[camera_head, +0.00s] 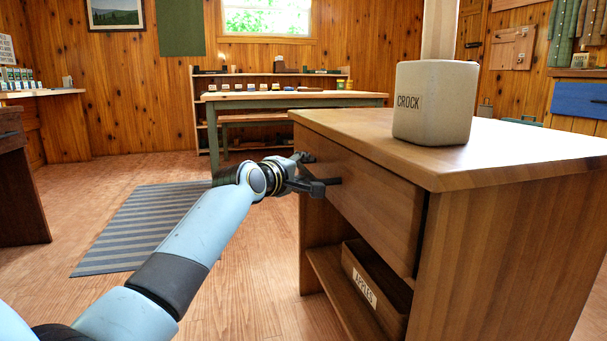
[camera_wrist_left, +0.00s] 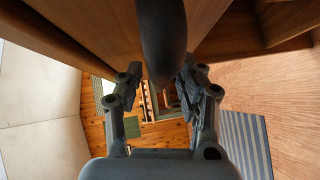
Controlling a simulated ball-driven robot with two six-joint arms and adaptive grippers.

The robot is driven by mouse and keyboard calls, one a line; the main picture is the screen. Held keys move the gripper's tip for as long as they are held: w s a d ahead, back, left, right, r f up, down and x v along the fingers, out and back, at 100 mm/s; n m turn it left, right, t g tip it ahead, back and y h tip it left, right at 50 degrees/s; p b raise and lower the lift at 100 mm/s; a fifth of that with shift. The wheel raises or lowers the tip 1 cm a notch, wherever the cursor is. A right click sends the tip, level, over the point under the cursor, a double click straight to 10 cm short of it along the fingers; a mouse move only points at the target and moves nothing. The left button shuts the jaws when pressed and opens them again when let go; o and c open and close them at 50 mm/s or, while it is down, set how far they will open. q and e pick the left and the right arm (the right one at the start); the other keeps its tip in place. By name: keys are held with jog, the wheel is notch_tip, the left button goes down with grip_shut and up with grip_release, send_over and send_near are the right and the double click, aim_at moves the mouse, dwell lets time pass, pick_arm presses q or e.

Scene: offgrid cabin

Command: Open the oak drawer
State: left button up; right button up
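The oak drawer (camera_head: 370,195) is in the upper part of the wooden cabinet on the right. A dark gap shows at its near edge; I cannot tell whether it is pulled out. A thin dark handle (camera_head: 335,181) sticks out from its front. My left gripper (camera_head: 312,172) is at the handle, just in front of the drawer. In the left wrist view, the dark handle bar (camera_wrist_left: 163,35) comes down between the spread fingers of my left gripper (camera_wrist_left: 159,85), close to the right-hand one. Contact is hard to tell. My right gripper is out of view.
A crock (camera_head: 432,105) stands on the cabinet top (camera_head: 530,150). An apples box (camera_head: 375,285) sits on the shelf below the drawer. A striped rug (camera_head: 140,235) lies on the floor at left, and a table (camera_head: 300,100) stands behind. The floor before the cabinet is clear.

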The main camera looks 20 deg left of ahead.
pick_arm(q)
jog(key=shift+c, duration=0.2)
grip_shut()
dwell(0.4)
